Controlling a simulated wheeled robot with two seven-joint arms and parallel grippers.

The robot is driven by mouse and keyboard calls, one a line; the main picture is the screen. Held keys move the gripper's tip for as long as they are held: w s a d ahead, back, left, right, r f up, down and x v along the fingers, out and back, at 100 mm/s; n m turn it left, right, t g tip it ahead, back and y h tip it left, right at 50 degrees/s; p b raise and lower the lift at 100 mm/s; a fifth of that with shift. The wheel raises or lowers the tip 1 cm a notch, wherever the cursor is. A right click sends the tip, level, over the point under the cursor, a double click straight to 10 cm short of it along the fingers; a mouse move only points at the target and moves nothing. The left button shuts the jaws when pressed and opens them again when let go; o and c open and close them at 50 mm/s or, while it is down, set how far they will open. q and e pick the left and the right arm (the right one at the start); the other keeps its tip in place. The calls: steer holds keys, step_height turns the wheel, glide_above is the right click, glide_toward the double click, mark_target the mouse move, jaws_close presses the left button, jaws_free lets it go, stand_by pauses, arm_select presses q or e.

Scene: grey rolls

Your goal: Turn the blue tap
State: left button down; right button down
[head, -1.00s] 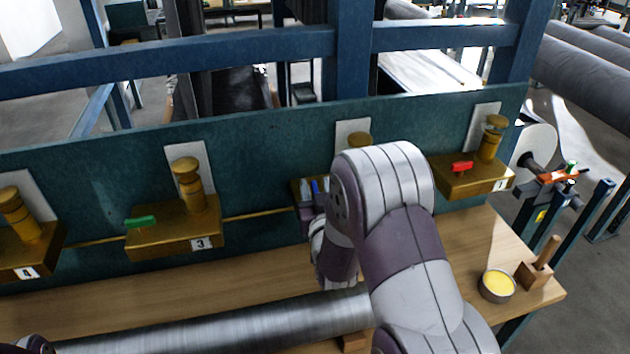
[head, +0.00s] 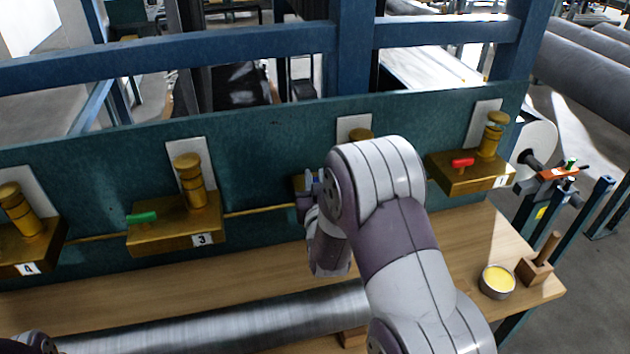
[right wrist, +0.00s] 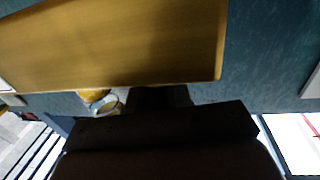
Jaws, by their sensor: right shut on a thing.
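The brass valve block (head: 298,184) that bears the blue tap is on the green panel, right of block 3, mostly hidden behind my right arm. Its brass knob (head: 361,134) shows above my arm. My right gripper (head: 312,186) is at the front of this block, shut on the blue tap, which my gripper and wrist almost wholly hide. In the right wrist view a brass block (right wrist: 120,45) fills the upper left, just beyond my dark gripper (right wrist: 158,100); the tap's handle cannot be made out there. My left gripper is out of view; only a bit of my left arm shows at bottom left.
A green tap (head: 142,217) is on block 3 and a red tap (head: 462,162) on block 1. A grey metal roll (head: 220,320) lies along the bench (head: 130,285). A bowl of yellow stuff (head: 497,282) and a wooden block with a peg (head: 535,270) stand at the right.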

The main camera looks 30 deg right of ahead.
steer(key=shift+f+m+g+h+b, duration=0.15)
steer(key=shift+m+g+h+b, duration=0.4)
steer(key=shift+m+h, duration=0.5)
steer(key=m+g+h, duration=0.1)
steer(key=h, duration=0.1)
steer(key=m+g+h, duration=0.1)
steer(key=h, duration=0.1)
steer(key=shift+s+d+g, duration=0.2)
steer(key=shift+g, duration=0.15)
steer(key=m+g+h, duration=0.1)
steer(key=m+g, duration=0.1)
steer(key=m+g+h, duration=0.2)
steer(key=g, duration=0.1)
steer(key=s+m+g+h+p, duration=0.1)
steer(key=m+g, duration=0.1)
steer(key=g, duration=0.1)
steer(key=shift+d+m+h, duration=0.25)
steer(key=shift+d+m, duration=0.05)
steer(key=shift+m, duration=0.05)
steer(key=m+g, duration=0.1)
steer(key=g, duration=0.1)
steer(key=m+g, duration=0.2)
steer(key=g, duration=0.1)
steer(key=shift+s+h, duration=0.2)
steer(key=shift+h, duration=0.1)
steer(key=shift+s+m+g, duration=0.2)
steer(key=shift+m+g, duration=0.8)
steer(key=shift+g, duration=0.6)
steer(key=shift+m+g, duration=0.3)
steer(key=shift+g, duration=0.2)
